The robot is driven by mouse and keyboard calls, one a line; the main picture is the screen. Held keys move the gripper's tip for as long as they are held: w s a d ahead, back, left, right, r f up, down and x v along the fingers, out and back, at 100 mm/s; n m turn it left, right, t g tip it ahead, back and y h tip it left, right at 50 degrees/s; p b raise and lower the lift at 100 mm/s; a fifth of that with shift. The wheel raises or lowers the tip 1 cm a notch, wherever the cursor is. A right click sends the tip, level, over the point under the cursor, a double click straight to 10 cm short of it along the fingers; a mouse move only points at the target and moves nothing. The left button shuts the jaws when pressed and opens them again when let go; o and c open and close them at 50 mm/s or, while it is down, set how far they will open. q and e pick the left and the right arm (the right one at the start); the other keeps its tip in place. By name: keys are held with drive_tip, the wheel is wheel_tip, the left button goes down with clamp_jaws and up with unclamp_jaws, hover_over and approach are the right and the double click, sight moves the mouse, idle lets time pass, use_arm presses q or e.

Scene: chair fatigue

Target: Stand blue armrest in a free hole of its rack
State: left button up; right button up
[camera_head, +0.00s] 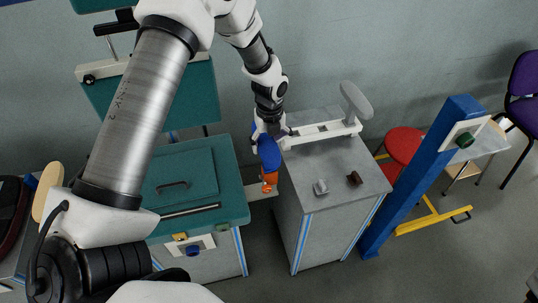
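The blue armrest (268,154) is at the left end of a white rack (322,133) on a grey cabinet. My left gripper (271,128) points down beside the rack's left end and appears shut on the blue armrest, though its fingertips are partly hidden. I cannot tell whether the armrest touches the rack. A grey armrest (355,98) stands upright at the rack's right end. The rack's holes are too small to make out. My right gripper is not in view.
A grey clamp-like part (320,187) and a dark brown part (354,178) lie on the grey cabinet (340,205). An orange part (268,181) sits left of it. A teal cabinet (195,180) is further left. A blue post (415,180) and red stool (403,145) are right.

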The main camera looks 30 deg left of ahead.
use_arm(q)
drive_tip(key=shift+s+a+r, duration=0.1)
drive_tip(key=shift+s+r, duration=0.1)
drive_tip(key=shift+s, duration=0.05)
drive_tip(key=shift+c, duration=0.2)
drive_tip(key=c, duration=0.5)
drive_tip(key=shift+w, duration=0.15)
drive_tip(key=c, duration=0.6)
drive_tip(key=shift+w+f, duration=0.15)
clamp_jaws()
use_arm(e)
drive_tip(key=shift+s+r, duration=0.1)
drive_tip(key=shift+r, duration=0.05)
use_arm(q)
drive_tip(key=shift+r, duration=0.3)
drive_tip(key=shift+r+p, duration=0.55)
drive_tip(key=shift+p, duration=0.2)
drive_tip(key=shift+r+p, duration=2.3)
drive_tip(key=shift+r, duration=0.4)
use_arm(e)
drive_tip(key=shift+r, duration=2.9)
